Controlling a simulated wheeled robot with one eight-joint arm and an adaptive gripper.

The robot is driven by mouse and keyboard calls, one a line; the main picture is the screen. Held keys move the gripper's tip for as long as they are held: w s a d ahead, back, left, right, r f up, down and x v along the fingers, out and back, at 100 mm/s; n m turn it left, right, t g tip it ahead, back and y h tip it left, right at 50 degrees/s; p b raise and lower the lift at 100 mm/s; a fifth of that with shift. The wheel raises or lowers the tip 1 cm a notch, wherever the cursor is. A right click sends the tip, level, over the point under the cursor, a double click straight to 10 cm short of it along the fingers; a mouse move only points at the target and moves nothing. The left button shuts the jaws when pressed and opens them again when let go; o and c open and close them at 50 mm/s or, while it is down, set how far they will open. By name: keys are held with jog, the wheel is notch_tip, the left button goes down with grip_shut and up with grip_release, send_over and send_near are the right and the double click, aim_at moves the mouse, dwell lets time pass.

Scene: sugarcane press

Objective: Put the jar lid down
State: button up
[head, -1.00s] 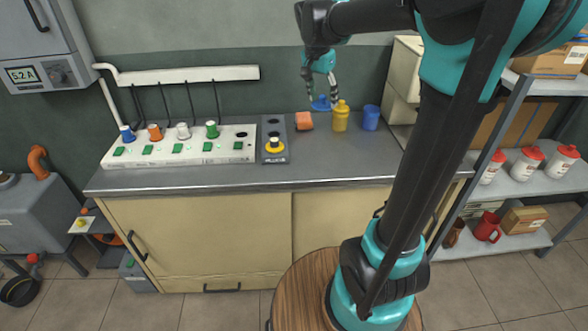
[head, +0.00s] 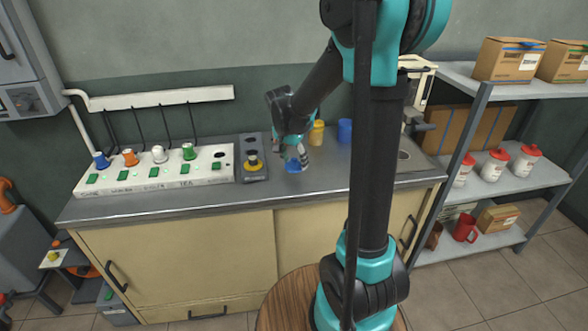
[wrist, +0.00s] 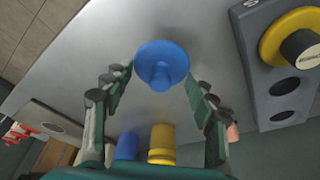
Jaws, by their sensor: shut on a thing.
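The blue jar lid (head: 295,166) is low over the grey counter, in front and to the left of the yellow jar (head: 317,133). In the wrist view the lid (wrist: 162,62) is a round disc with a knob, held at the fingertips. My gripper (head: 293,156) is shut on the lid from above. I cannot tell whether the lid touches the counter. The yellow jar also shows in the wrist view (wrist: 162,146), apart from the lid.
A blue cup (head: 345,130) stands right of the jar. A grey box with a yellow-ringed knob (head: 253,162) and a white panel with plugs (head: 150,173) are to the left. An orange block (wrist: 232,132) shows in the wrist view. The front counter (head: 345,178) is clear.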

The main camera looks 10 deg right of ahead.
aim_at(293, 166)
jog(key=shift+f, duration=1.85)
jog(key=o, duration=0.9)
jog(key=shift+f, duration=0.15)
jog(key=v, duration=1.1)
jog(key=shift+r, duration=0.2)
jog(key=s+d+f+n, duration=0.2)
jog(key=s+f+n, duration=0.1)
jog(key=s, duration=0.3)
jog(key=s+d+f+n+t+y, duration=0.1)
jog(key=s+d+f+n, duration=0.1)
jog(key=s, duration=0.5)
jog(key=s+d+f+n+t+y, duration=0.1)
jog(key=s+d+f+n, duration=0.1)
jog(key=s+f+n, duration=0.2)
jog(key=shift+s+d+f, duration=0.1)
jog(key=shift+s+f, duration=1.2)
jog(key=shift+s, duration=0.2)
